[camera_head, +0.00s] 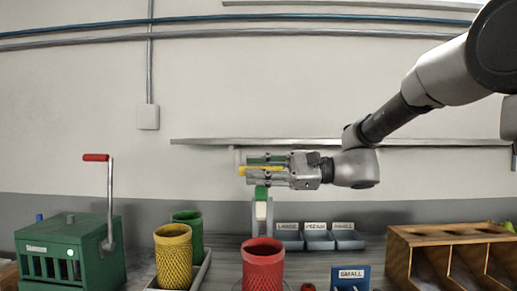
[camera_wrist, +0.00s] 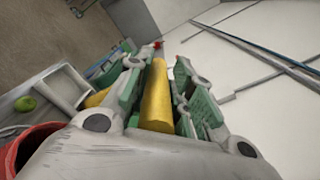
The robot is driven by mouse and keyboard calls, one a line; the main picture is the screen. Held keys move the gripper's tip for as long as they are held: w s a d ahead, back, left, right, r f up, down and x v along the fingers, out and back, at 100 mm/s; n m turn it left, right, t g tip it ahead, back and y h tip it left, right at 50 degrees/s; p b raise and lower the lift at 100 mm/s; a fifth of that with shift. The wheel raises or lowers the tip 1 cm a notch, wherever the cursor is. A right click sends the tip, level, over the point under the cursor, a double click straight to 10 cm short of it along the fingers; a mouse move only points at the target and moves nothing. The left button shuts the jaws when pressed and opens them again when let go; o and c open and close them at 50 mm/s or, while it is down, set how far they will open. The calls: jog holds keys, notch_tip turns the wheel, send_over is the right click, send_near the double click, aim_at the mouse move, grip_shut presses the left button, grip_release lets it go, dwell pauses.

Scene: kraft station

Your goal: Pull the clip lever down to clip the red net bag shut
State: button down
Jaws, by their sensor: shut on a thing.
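My gripper (camera_head: 265,171) is level above the middle of the bench, its fingers pointing left. It is shut on a yellow bar, which looks like the grip of the clip lever (camera_wrist: 157,95), lying lengthwise between the green finger pads in the wrist view. Below the gripper stands a pale grey clip device with a green upper part (camera_head: 262,193); the gripper hides where the lever joins it. The red net bag (camera_head: 263,264), a mesh tube, stands upright in front of the device and hides its lower part. Part of its red rim shows in the wrist view (camera_wrist: 22,150).
A yellow mesh tube (camera_head: 173,257) and a green one (camera_head: 188,232) stand left. Further left is a green box (camera_head: 70,254) with a red-handled crank (camera_head: 96,157). Labelled grey bins (camera_head: 319,240), a blue SMALL sign (camera_head: 350,275) and a wooden divided rack (camera_head: 450,236) are right.

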jog(key=s+f+n, duration=0.2)
jog(key=f, duration=0.6)
jog(key=s+f+n, duration=0.3)
jog(key=f, duration=0.4)
jog(key=shift+f+n, duration=0.3)
jog(key=shift+f, duration=0.05)
jog(key=c, duration=1.4)
grip_release()
jog(key=shift+o, duration=0.5)
jog(key=shift+w, duration=0.1)
jog(key=shift+w+r, duration=0.1)
jog(key=shift+r, duration=0.05)
jog(key=d, duration=1.2)
jog(key=shift+s, duration=0.25)
